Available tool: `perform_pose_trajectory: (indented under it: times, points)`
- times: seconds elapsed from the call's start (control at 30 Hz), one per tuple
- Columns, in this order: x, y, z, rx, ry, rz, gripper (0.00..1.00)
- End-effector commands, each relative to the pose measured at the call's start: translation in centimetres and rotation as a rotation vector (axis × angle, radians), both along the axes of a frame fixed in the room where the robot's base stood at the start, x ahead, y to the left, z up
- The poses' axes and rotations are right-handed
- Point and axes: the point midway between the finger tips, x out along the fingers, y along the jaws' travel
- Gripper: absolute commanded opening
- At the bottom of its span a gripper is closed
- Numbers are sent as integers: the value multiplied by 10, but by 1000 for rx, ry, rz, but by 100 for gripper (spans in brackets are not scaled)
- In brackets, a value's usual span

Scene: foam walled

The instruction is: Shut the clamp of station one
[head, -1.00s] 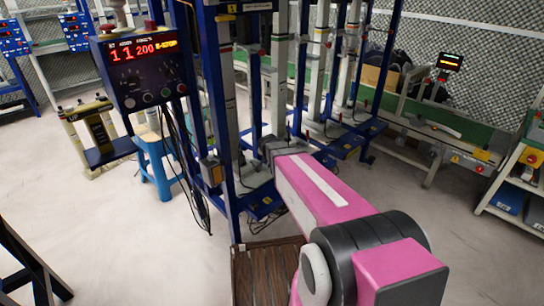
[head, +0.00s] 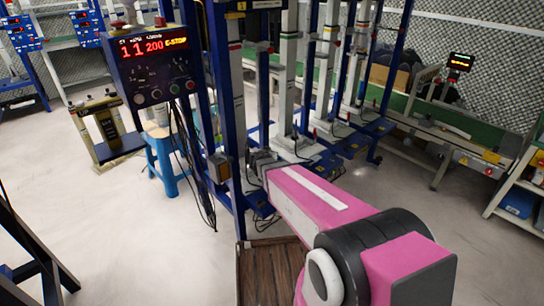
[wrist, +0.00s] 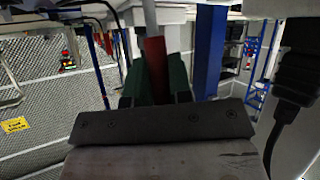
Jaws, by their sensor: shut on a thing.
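In the wrist view, the dark green fingers of my gripper (wrist: 157,82) are closed around a red handle (wrist: 153,56). A pale bar runs up from the handle toward the top edge. In the head view, my gripper (head: 260,161) is at the end of my pink arm, low beside the blue and white press frame (head: 238,120). The handle and fingertips are too small and partly hidden there. I cannot tell from either view how far the clamp is shut.
A control box (head: 155,62) with a lit red display stands left of the frame. A blue stool (head: 166,165) and loose black cables are below it. More press stations (head: 325,90) line up behind. A brown wooden board (head: 268,268) is on the floor. Floor at left is open.

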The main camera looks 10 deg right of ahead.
Motion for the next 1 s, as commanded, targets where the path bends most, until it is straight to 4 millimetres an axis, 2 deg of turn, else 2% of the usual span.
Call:
perform_pose_trajectory:
  times: [0.57,0.6,0.67,1.0]
  points:
    - [-1,2,-1,-20,-12,1,0]
    - [-1,2,-1,-20,-12,1,27]
    - [-1,2,-1,-20,-12,1,45]
    - [-3,2,1,-20,-12,0,45]
